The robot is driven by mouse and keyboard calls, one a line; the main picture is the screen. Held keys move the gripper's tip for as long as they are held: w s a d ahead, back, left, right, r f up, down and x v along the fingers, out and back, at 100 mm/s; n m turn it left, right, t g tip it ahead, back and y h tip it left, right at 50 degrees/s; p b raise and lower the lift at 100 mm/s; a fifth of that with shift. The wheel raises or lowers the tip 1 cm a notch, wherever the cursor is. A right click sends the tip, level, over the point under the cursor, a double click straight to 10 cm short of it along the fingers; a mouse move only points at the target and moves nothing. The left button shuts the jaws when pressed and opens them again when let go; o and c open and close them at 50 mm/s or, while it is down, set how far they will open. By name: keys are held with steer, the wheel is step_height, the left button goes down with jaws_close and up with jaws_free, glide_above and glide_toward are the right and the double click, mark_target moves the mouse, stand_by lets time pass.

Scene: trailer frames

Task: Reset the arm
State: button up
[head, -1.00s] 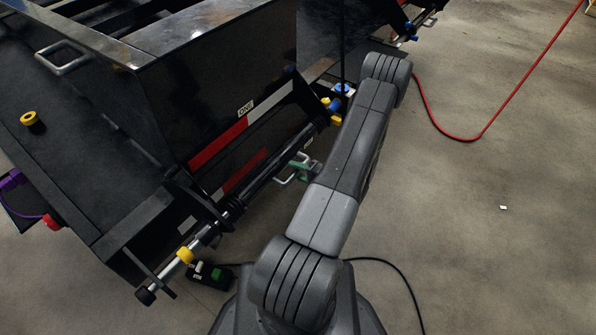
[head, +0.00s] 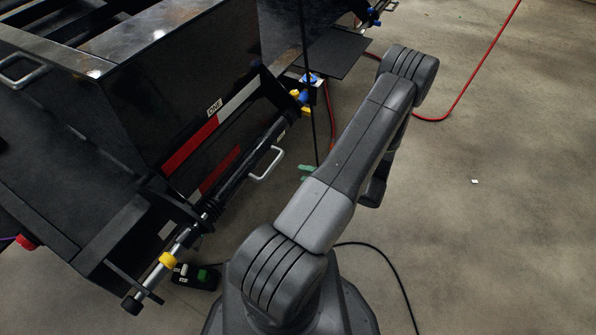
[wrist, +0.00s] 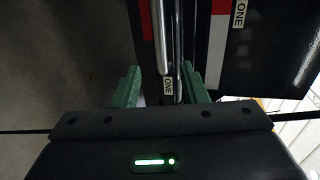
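My arm (head: 345,165) is bent, with its elbow raised at the upper right and its forearm hanging behind the upper arm. My gripper (wrist: 162,82) shows two green fingers standing well apart in the wrist view, so it is open. A silver bar (wrist: 157,35) and a dark bar with a "ONE" label appear between the fingers in that picture; no contact shows. In the head view, only green bits of the gripper (head: 308,172) show beside my arm, right of the silver handle (head: 268,164) and apart from it. The rest is hidden.
The black trailer frame (head: 150,75) with red and white strips fills the left. A yellow-collared rod (head: 167,260) juts out at its lower end. A dark box with a green button (head: 203,275) lies on the floor. A red hose (head: 475,75) crosses the open concrete at right.

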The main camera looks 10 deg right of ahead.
mark_target(272, 164)
steer(key=shift+s+d, duration=0.15)
steer(key=b+x, duration=0.1)
steer(key=x, duration=1.3)
steer(key=shift+s+r+p, duration=0.1)
steer(key=shift+s+p, duration=0.1)
steer(key=shift+p, duration=0.25)
steer(key=shift+b, duration=0.4)
